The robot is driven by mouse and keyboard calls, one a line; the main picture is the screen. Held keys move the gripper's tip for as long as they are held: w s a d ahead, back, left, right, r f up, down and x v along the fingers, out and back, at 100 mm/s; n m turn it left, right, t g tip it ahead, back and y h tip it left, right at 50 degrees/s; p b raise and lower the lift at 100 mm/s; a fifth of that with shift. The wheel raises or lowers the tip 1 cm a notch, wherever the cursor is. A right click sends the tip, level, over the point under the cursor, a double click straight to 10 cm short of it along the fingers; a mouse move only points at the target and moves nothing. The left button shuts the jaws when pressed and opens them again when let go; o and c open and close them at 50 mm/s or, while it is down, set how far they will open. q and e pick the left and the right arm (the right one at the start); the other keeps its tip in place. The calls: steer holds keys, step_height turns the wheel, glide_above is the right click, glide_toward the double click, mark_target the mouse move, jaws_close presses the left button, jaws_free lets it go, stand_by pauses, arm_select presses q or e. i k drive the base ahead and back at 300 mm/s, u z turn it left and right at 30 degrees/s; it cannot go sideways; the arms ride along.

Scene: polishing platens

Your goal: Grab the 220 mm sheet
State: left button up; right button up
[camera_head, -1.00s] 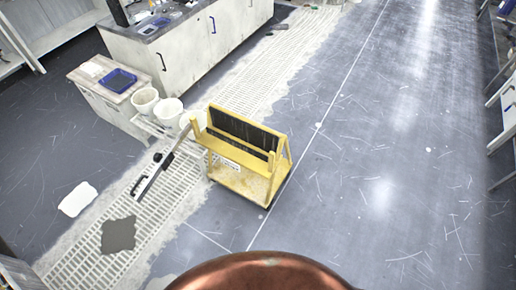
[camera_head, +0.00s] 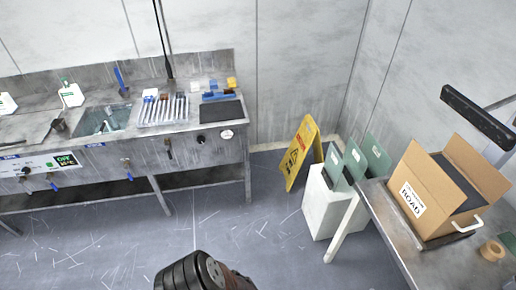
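No 220 mm marking can be read, so I cannot tell which thing is the 220 mm sheet. Several grey-green sheets (camera_head: 354,160) with small white labels stand upright at a white bin (camera_head: 325,206) on the floor, right of centre. A cardboard box (camera_head: 424,192) marked "ROAD" stands open on the right-hand table, with dark material (camera_head: 455,182) inside. A dark flat mat or sheet (camera_head: 221,111) lies on the sink counter. Neither of my grippers shows; only a dark rounded part, apparently mine, shows at the bottom edge.
A metal sink counter (camera_head: 200,150) with a ribbed tray (camera_head: 163,109) runs along the back left wall. A yellow warning sign (camera_head: 300,150) leans by the corner. A tape roll (camera_head: 492,250) lies on the metal table (camera_head: 400,245). The floor (camera_head: 270,235) before the bin is clear.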

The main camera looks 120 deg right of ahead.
mark_target(354, 159)
steer(key=z, duration=4.9)
steer(key=k, duration=1.15)
steer(key=u, duration=1.05)
steer(key=i, duration=0.75)
steer(key=u, duration=0.55)
steer(key=i, duration=0.7)
steer(key=z, duration=0.85)
steer(key=i, duration=0.7)
steer(key=z, duration=0.75)
